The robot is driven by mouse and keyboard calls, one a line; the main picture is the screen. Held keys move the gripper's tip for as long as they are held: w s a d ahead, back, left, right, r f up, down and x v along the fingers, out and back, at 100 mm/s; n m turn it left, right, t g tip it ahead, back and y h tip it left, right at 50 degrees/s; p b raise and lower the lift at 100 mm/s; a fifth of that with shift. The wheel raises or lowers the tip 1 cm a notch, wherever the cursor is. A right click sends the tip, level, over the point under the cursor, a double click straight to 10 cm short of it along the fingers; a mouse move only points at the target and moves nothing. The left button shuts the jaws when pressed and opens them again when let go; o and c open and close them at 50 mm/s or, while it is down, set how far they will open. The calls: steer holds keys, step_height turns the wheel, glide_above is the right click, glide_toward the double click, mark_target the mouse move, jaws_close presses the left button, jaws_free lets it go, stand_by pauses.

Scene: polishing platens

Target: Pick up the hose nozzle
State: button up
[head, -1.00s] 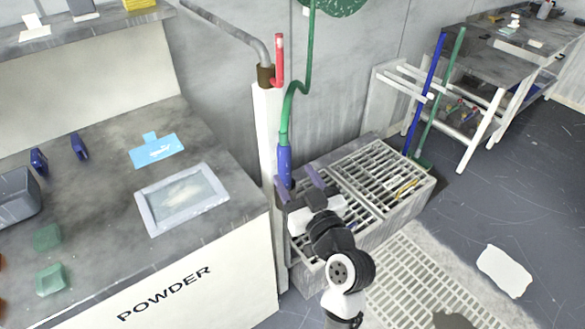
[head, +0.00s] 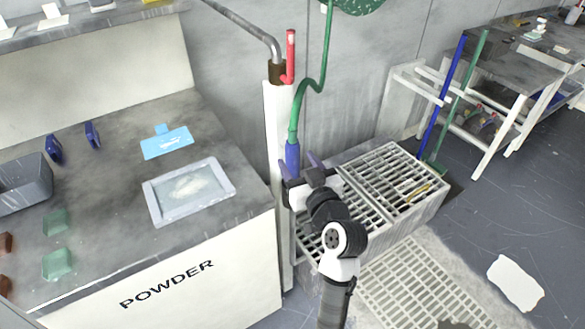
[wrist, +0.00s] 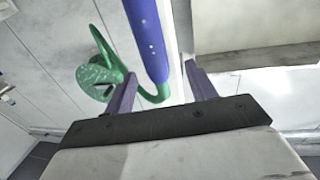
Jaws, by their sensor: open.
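The hose nozzle (head: 292,157) is a blue upright tube at the lower end of a green hose (head: 303,92), beside a white post. In the wrist view the nozzle (wrist: 150,40) runs in from the top edge, and its hose end appears in the gap between my fingertips. My gripper (head: 300,167) has two purple fingers, spread apart, one on each side of the nozzle in the head view. The gripper (wrist: 162,84) is empty, with no clear contact with the nozzle. The nozzle's lower end is hidden behind the gripper in the head view.
The white post (head: 278,130) with a red handle (head: 290,55) stands close on the left. The powder counter (head: 120,200) fills the left side. A grated basin (head: 430,205) lies right of and below my gripper. A blue pole (head: 440,100) leans further right.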

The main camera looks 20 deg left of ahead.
mark_target(295, 153)
steer(key=shift+w+a+r, duration=0.2)
steer(key=shift+w+a, duration=0.05)
steer(key=shift+w, duration=0.1)
steer(key=p+x, duration=0.2)
steer(key=x, duration=0.1)
steer(key=shift+w+a, duration=0.1)
steer(key=shift+w, duration=0.25)
steer(key=shift+w+a+p, duration=0.25)
steer(key=shift+w+p, duration=0.05)
jaws_close()
